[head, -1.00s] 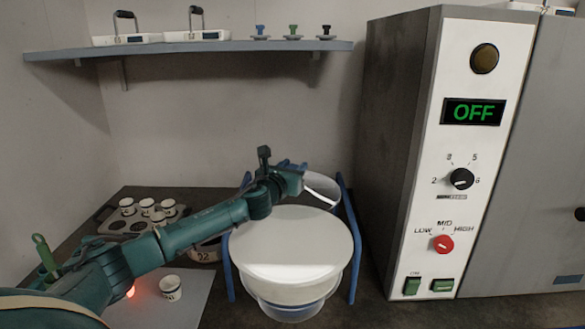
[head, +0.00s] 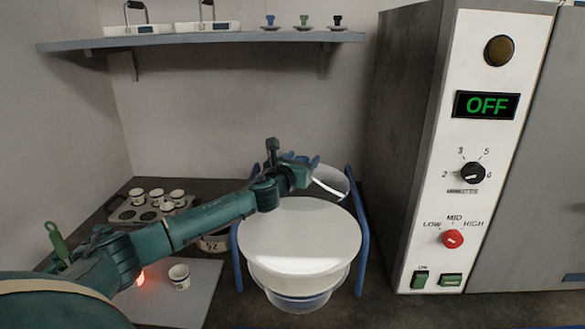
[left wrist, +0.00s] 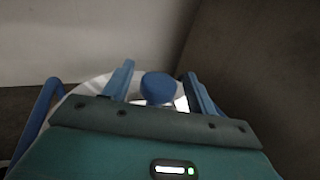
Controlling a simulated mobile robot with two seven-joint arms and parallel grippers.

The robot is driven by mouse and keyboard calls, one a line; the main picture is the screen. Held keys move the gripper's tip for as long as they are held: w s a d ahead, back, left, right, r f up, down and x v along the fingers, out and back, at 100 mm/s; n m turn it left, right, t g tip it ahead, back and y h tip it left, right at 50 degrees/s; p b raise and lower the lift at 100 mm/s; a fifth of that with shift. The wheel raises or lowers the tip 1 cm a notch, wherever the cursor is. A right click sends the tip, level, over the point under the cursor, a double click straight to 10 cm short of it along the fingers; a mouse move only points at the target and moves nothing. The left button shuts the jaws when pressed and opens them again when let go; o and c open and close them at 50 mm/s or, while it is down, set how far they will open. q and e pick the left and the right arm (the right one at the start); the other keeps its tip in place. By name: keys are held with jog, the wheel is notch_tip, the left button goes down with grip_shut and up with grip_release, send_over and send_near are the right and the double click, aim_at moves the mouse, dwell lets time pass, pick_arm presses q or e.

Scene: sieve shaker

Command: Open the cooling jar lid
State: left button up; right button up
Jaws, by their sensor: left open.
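The cooling jar (head: 292,298) is a clear round vessel in a blue frame (head: 363,235), with a wide white disc (head: 300,235) across its top. Behind the disc, a pale see-through rounded piece (head: 332,181) stands tilted; it looks like the lid, partly hidden by my arm. My left gripper (head: 302,162) is at its upper left edge. In the left wrist view, its blue fingers are open on either side of a round blue knob (left wrist: 158,88), with a pale rim behind. Contact with the knob cannot be told. My right gripper is not in view.
A tall oven-like machine (head: 410,130) reading OFF stands close on the right. A shelf (head: 200,43) with scales and small knobbed pieces is above. At left, a rack (head: 125,210) with cups, a single cup (head: 179,276) and a grey mat (head: 190,305) lie near my arm.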

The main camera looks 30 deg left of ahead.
pick_arm(q)
jog(key=s+d+b, duration=0.1)
jog(key=s+d, duration=0.1)
jog(key=s, duration=1)
jog(key=shift+s, duration=0.3)
